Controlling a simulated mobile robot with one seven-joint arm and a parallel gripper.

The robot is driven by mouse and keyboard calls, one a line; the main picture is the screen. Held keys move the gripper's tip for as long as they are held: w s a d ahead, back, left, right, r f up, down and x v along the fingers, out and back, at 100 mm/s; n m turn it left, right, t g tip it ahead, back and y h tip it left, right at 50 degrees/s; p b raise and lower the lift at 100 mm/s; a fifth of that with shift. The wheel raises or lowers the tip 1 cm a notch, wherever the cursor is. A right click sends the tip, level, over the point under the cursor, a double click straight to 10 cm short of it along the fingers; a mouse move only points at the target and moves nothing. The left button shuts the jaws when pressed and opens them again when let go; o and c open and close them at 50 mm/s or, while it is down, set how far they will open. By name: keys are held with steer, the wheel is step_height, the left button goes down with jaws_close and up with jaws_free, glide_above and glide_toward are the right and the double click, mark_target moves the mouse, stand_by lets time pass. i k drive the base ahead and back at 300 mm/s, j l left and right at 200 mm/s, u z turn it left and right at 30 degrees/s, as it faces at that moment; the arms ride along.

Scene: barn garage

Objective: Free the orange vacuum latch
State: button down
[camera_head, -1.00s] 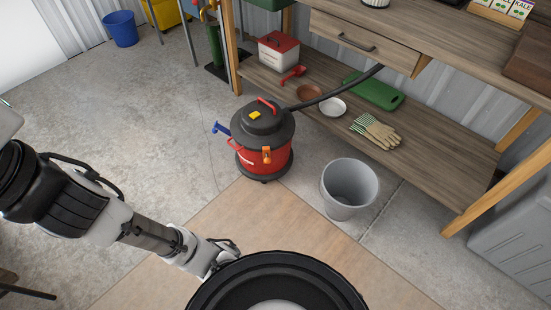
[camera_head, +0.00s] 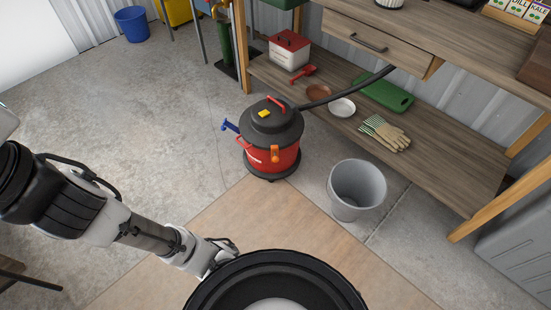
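A red shop vacuum (camera_head: 283,160) with a black lid (camera_head: 272,127) stands upright on the floor in the upper middle of the head view. The orange latch (camera_head: 275,154) is on its near side, at the rim between lid and red drum. It looks like a small upright tab; whether it is fastened is too small to tell. A blue part (camera_head: 230,126) sticks out at the vacuum's left. My arm (camera_head: 150,236) reaches from the left edge toward the bottom middle, well short of the vacuum.
A grey bucket (camera_head: 356,188) stands right of the vacuum. A black hose (camera_head: 350,88) runs from the vacuum up toward the wooden workbench (camera_head: 440,160). Its lower shelf holds gloves (camera_head: 386,133), a green board (camera_head: 388,93) and a red-lidded box (camera_head: 290,50). Floor left of the vacuum is clear.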

mark_target(274, 148)
steer(key=i+l, duration=0.1)
steer(key=i, duration=0.3)
steer(key=i+l+u, duration=0.1)
steer(key=i, duration=0.25)
steer(key=i+l+u, duration=0.1)
steer(key=i, duration=0.25)
steer(key=l, duration=0.1)
